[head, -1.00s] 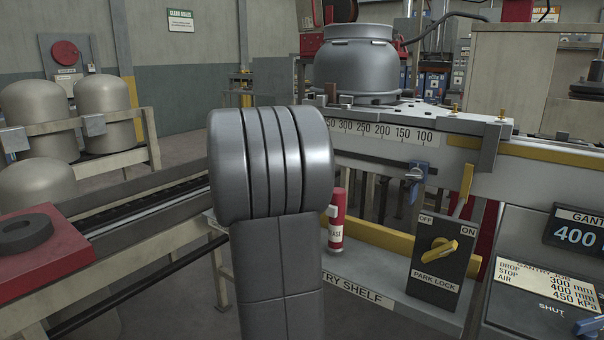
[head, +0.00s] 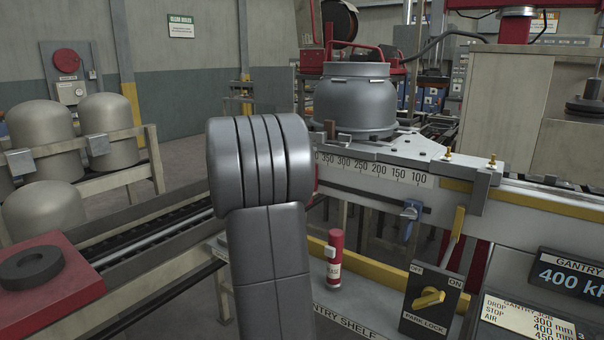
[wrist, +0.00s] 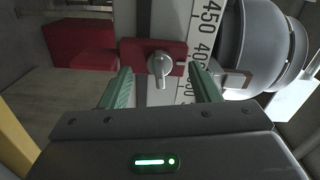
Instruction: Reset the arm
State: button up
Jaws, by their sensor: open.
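My gripper (wrist: 163,90) shows in the wrist view with its two green fingers apart and nothing between them. Beyond the fingers is a red block with a grey knob (wrist: 159,66), next to a white scale (wrist: 206,45) marked 400 and 450. I cannot tell if the fingertips touch anything. In the head view my grey arm stands in the middle and hides part of the rail; my gripper is not visible there.
A grey cylinder vessel (head: 356,100) sits on the gantry carriage above the scale. A red grease can (head: 335,258) stands on the shelf. Beige tanks (head: 107,130) stand at left.

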jog(key=shift+n+p, duration=0.7)
jog(key=shift+n, duration=0.5)
jog(key=shift+s, duration=0.1)
